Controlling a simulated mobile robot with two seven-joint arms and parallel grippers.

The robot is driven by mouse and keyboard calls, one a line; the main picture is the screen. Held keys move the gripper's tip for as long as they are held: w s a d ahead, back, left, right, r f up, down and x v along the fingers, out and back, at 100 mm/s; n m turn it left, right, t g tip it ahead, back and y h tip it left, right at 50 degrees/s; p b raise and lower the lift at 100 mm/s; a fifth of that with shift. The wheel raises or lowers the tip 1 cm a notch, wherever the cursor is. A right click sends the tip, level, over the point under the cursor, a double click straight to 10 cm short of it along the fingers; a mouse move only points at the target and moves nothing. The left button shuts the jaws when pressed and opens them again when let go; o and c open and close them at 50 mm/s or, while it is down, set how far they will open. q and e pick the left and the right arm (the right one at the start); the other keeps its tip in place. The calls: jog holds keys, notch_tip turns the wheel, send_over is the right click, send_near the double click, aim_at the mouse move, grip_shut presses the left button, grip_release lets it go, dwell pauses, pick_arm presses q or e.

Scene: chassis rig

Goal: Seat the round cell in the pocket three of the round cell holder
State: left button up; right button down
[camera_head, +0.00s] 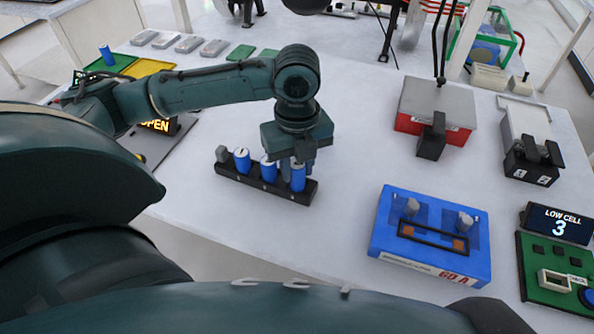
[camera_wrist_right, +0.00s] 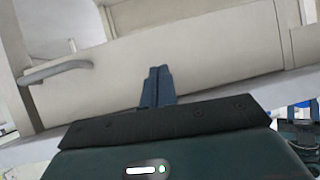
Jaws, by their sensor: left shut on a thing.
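The black round cell holder (camera_head: 240,186) lies on the pale table below my left arm. Two blue round cells with pale tops, one at the left (camera_head: 242,161) and one in the middle (camera_head: 268,172), stand in it. My left gripper (camera_head: 299,167) points down at the holder's right end, shut around a third blue round cell (camera_head: 298,180). This cell is upright in or just above the right-end pocket; how deep it sits I cannot tell. In the right wrist view my right gripper (camera_wrist_right: 157,72) has its fingers together, with nothing seen between them.
A blue box (camera_head: 400,258) and a "LOW CELL 3" display (camera_head: 558,223) stand to the right. A red-and-grey box (camera_head: 432,103) is behind. Another blue cell (camera_head: 106,55) stands by a green tray (camera_head: 112,63) at back left. Table between holder and blue box is clear.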

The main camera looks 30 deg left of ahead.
pick_arm(q)
jog(key=shift+f, duration=0.85)
jog(key=o, duration=1.1)
jog(key=shift+f, duration=0.1)
jog(key=shift+c, duration=0.2)
notch_tip(320, 180, up, 11)
jog(key=shift+r+p, duration=0.2)
jog(key=shift+p, duration=0.5)
jog(key=shift+r, duration=0.5)
pick_arm(e)
jog(key=shift+s+r, duration=0.15)
jog(key=shift+s, duration=0.05)
jog(key=shift+w+r, duration=0.15)
jog(key=shift+r, duration=0.05)
